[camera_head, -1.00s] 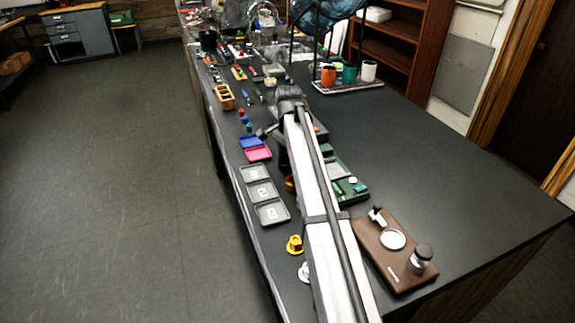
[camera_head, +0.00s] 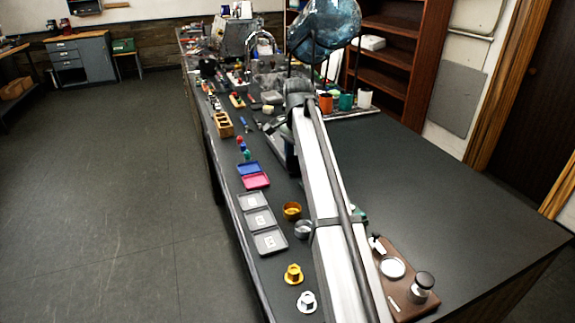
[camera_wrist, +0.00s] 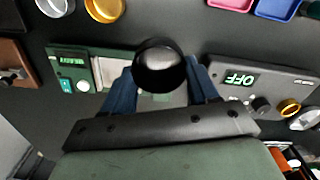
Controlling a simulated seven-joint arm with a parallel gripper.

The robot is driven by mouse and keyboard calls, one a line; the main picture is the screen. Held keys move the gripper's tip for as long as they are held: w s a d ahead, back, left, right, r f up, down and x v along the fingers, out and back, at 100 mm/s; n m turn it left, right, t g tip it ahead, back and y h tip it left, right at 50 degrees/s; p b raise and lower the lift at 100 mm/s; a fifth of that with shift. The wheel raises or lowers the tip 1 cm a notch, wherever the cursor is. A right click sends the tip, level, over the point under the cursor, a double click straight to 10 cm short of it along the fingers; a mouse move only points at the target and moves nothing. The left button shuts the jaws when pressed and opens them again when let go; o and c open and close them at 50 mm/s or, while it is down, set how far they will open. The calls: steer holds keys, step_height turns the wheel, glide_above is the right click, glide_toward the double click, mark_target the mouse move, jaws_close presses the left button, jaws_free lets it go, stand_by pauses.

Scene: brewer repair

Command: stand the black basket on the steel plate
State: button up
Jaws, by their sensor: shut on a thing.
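In the wrist view my gripper (camera_wrist: 161,88) has its blue fingers closed on the sides of a dark round cup, the black basket (camera_wrist: 160,62). The basket is over a green device (camera_wrist: 70,82) with a lit READY display, its rim facing the camera. A pale panel (camera_wrist: 107,72) on the device shows left of the basket and may be part of the steel plate; the basket and fingers hide much of it. I cannot tell whether the basket touches the device. In the head view my arm hides gripper and basket; only a bit of the green device (camera_head: 359,214) shows.
A grey device (camera_wrist: 262,84) reading OFF stands right of the gripper in the wrist view. A gold cup (camera_head: 292,210) and steel cup (camera_head: 303,229) stand near grey trays (camera_head: 258,220). A brown board (camera_head: 400,285) lies near; the counter's right side (camera_head: 460,210) is clear.

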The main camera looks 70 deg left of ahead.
steer(key=shift+m, duration=0.3)
steer(key=w+d+f, duration=0.1)
steer(key=w+d, duration=0.1)
steer(key=w+d+f, duration=0.1)
steer(key=w+d, duration=0.4)
steer(key=w, duration=0.1)
steer(key=shift+w+d+f, duration=0.25)
steer(key=shift+d+f, duration=0.05)
steer(key=shift+f, duration=0.1)
steer(key=shift+d, duration=0.1)
steer(key=shift+f+n, duration=0.1)
steer(key=shift+n, duration=0.4)
steer(key=shift+f, duration=2.05)
steer(key=shift+f, duration=0.45)
steer(key=o, duration=1.2)
steer(key=shift+c, duration=0.2)
steer(key=shift+o, duration=0.9)
